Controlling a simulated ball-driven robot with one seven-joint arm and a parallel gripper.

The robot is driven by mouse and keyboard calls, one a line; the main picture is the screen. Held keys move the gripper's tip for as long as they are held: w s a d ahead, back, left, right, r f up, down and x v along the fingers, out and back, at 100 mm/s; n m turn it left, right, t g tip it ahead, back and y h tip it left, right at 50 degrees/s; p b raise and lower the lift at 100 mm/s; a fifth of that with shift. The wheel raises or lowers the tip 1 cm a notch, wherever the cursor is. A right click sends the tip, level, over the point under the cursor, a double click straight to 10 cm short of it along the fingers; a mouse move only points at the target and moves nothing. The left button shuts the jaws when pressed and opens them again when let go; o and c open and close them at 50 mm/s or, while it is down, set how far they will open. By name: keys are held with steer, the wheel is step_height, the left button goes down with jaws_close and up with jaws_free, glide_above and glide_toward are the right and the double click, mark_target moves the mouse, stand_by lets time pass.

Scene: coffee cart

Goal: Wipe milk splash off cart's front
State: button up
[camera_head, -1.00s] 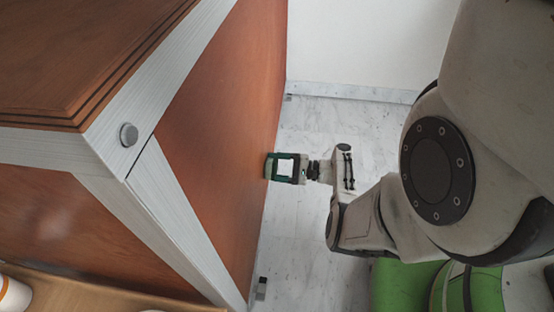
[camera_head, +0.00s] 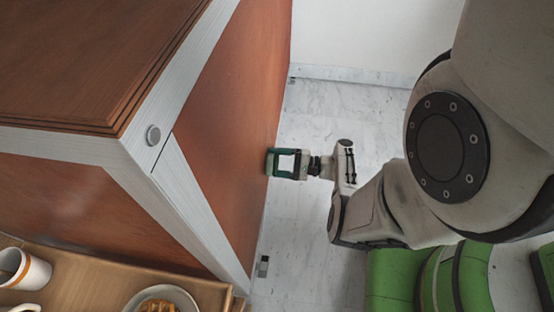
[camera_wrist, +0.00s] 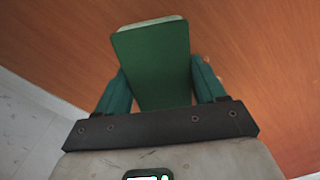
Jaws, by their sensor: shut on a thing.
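The cart's reddish-brown wooden front panel (camera_head: 238,110) slopes through the middle of the head view and fills most of the wrist view (camera_wrist: 255,50). My gripper (camera_head: 271,163) is at this panel, low down and toward its far part. In the wrist view, my gripper (camera_wrist: 158,80) is shut on a flat green sponge (camera_wrist: 152,60) with a pale far edge. The sponge's far edge is at or very close to the wood; I cannot tell if it presses on it. No milk splash can be made out on the visible panel.
A wooden shelf (camera_head: 95,275) at lower left holds a white cup (camera_head: 33,272) and a plate with food (camera_head: 160,299). Marble floor (camera_head: 310,215) lies open beside the cart; a white wall (camera_head: 350,40) stands behind.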

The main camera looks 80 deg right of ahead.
steer(key=d+b, duration=0.4)
steer(key=d, duration=0.3)
steer(key=shift+w+d, duration=0.4)
steer(key=shift+w, duration=0.05)
steer(key=shift+s+a+p, duration=0.15)
steer(key=shift+a+p, duration=0.65)
steer(key=shift+a, duration=0.5)
steer(key=shift+s+a+p, duration=0.2)
steer(key=shift+a+p, duration=0.65)
steer(key=shift+a, duration=0.4)
steer(key=shift+s+a+p, duration=0.15)
steer(key=shift+a+p, duration=0.65)
steer(key=shift+a, duration=0.5)
steer(key=s+b, duration=0.1)
steer(key=s, duration=0.5)
steer(key=shift+d, duration=0.25)
